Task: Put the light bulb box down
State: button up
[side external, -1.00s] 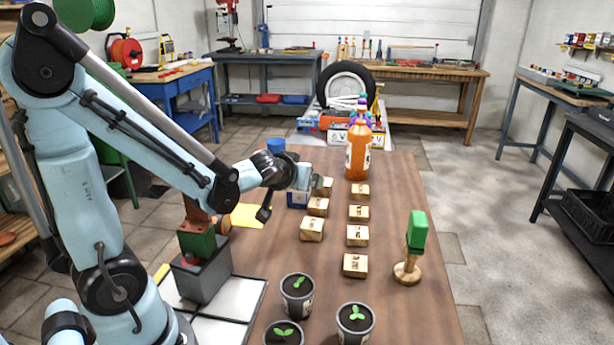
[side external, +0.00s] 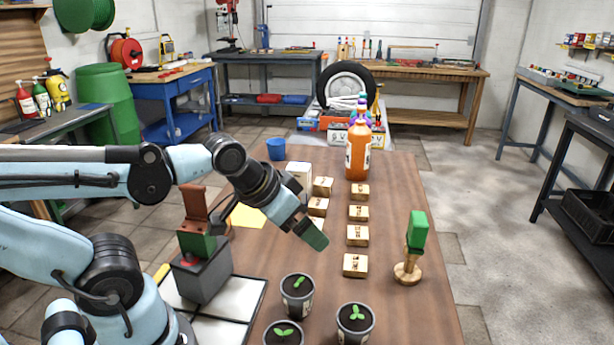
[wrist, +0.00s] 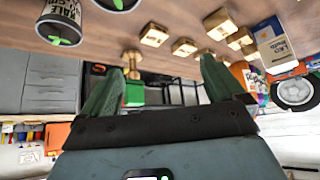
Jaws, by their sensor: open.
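A white box (side external: 299,172), which I take for the light bulb box, stands on the table behind my wrist in the side view. Its lower part is hidden by my arm. In the wrist view it is a white and blue box with an LED label (wrist: 270,40), upright on the tabletop, which appears upside down at the top. My gripper (side external: 314,236) is nearer the camera than the box, apart from it and pointing down to the right above the table. In the wrist view the green fingers (wrist: 162,66) are spread, with nothing held between them.
Several small wooden blocks (side external: 358,235) stand in rows beside my gripper. Potted seedlings (side external: 297,294) are at the front. The right table edge is clear.

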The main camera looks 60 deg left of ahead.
jog(key=w+a+r+m+g, duration=0.2)
jog(key=w+a+r, duration=0.3)
jog(key=w+r, duration=0.1)
jog(key=m+g, duration=0.5)
jog(key=m, duration=0.2)
send_over(299, 166)
jog(key=shift+s+d+f, duration=0.15)
jog(key=shift+f, duration=0.8)
notch_tip(299, 166, down, 6)
jog(key=shift+f, duration=2.95)
